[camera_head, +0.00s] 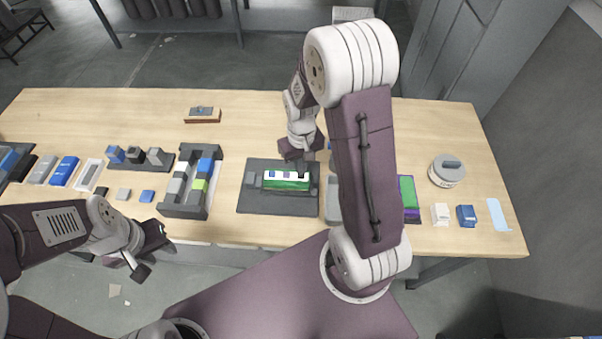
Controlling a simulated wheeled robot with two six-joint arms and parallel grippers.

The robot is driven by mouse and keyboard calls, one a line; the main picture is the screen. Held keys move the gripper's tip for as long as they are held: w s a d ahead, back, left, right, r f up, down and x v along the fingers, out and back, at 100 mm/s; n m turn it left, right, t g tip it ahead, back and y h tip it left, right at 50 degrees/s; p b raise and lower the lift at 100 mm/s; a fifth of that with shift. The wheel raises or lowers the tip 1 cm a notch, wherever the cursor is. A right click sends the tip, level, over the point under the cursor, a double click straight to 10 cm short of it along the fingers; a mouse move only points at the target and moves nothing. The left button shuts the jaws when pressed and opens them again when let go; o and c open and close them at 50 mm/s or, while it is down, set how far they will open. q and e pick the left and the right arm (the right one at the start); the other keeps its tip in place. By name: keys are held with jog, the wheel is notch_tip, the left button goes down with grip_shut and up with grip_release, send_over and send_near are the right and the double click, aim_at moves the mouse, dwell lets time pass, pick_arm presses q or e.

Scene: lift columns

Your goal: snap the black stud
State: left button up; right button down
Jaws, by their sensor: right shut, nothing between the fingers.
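A green block (287,185) with a white top strip sits on a dark grey mat (252,203) at the table's middle. Small blue and dark studs show on the strip. A small black stud (304,175) seems to be at the strip's right end, too small to tell whether it is seated. My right gripper (301,156) is shut and empty, pointing down just behind the strip's right end; I cannot tell if it touches anything. My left gripper (150,255) is open and empty, in front of the table's front edge, far left of the block.
Left of the mat stands a grey tray (185,210) with coloured blocks. Several small blocks and a dark rack (128,162) lie further left. A brown piece (203,115) lies at the back. A round white container (447,170) stands right. My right arm hides the table right of the mat.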

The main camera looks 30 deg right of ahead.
jog(key=shift+f+b, duration=0.5)
jog(key=shift+f, duration=0.45)
dwell(0.9)
dwell(0.3)
notch_tip(320, 180, up, 9)
jog(key=p, duration=0.8)
jog(key=shift+f, duration=0.2)
jog(key=shift+m, duration=0.3)
dwell(1.2)
